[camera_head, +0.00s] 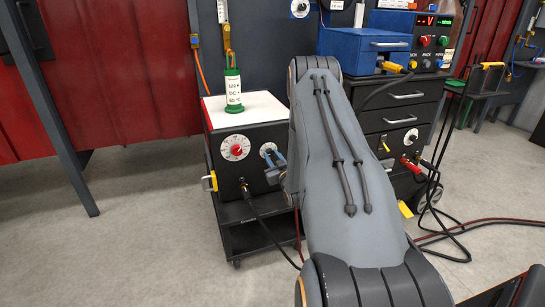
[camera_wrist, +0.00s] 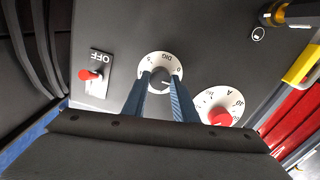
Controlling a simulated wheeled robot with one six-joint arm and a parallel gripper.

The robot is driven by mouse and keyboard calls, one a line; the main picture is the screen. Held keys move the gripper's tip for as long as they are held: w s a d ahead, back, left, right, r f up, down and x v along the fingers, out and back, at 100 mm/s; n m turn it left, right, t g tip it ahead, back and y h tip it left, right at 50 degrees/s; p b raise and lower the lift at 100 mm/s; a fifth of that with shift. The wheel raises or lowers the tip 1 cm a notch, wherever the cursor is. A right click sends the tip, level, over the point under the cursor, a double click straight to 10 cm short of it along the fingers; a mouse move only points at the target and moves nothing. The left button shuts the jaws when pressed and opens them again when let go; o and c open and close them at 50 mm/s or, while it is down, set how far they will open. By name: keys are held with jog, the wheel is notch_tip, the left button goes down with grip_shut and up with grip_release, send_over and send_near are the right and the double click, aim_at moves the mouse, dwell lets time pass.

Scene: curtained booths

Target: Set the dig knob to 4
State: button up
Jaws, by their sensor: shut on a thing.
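The dig knob (camera_wrist: 161,75) is a dark grey knob with a light pointer mark, on a white round dial lettered "DIG" in the wrist view. Its pointer seems to aim to the right; the number it stands at is too small to read. My gripper (camera_wrist: 160,83) is shut on the knob, one blue-grey finger on each side. In the head view the dial (camera_head: 267,148) sits on the front of a black machine (camera_head: 215,135) with a white top. My gripper (camera_head: 277,160) touches it there, and my arm hides the panel to the right.
A red knob (camera_wrist: 220,117) on a white dial sits close to the right finger. A red OFF switch (camera_wrist: 90,75) is to the left. A green bottle (camera_head: 233,88) stands on the machine. A black cable (camera_head: 262,220) hangs in front. A drawer cabinet (camera_head: 400,115) stands at right.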

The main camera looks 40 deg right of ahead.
jog(key=m, duration=0.4)
jog(key=shift+m+p, duration=0.3)
jog(key=shift+p, duration=0.05)
jog(key=m, duration=0.3)
jog(key=shift+m, duration=0.3)
jog(key=m+p, duration=0.1)
jog(key=m, duration=0.3)
jog(key=shift+d+m, duration=0.1)
jog(key=shift+m, duration=0.2)
jog(key=m, duration=0.3)
jog(key=shift+m, duration=0.3)
jog(key=m, duration=0.4)
jog(key=shift+f+m+p, duration=0.1)
jog(key=shift+m+p, duration=0.2)
jog(key=shift+p, duration=0.1)
jog(key=m, duration=0.3)
jog(key=shift+m, duration=0.3)
jog(key=m, duration=0.4)
jog(key=shift+m+p, duration=0.35)
jog(key=shift+m, duration=1.75)
